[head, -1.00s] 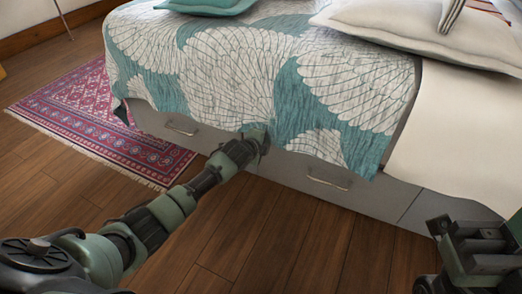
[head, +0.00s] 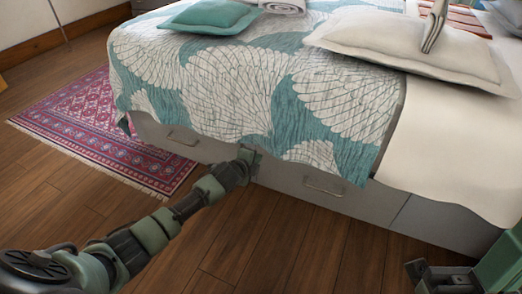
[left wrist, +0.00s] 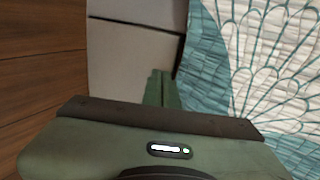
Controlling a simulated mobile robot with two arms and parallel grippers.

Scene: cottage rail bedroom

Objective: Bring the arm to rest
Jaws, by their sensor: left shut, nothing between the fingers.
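My left arm reaches in from the lower left of the head view. Its gripper (head: 249,160) is in front of the bed's drawer side, just below the hem of the patterned cover. In the left wrist view, the fingers (left wrist: 162,90) are together and empty, in front of the pale drawer front (left wrist: 130,55) and beside the cover. Whether they touch the bed I cannot tell. Part of my right arm's end (head: 440,275) shows at the lower right corner of the head view; its jaws cannot be made out.
The bed (head: 385,205) fills the middle and right, with drawer handles (head: 323,188) along its base. A teal cushion (head: 210,17) and a pale pillow (head: 400,48) lie on it. A red rug (head: 100,125) is at left. Wooden floor (head: 270,240) in front is clear.

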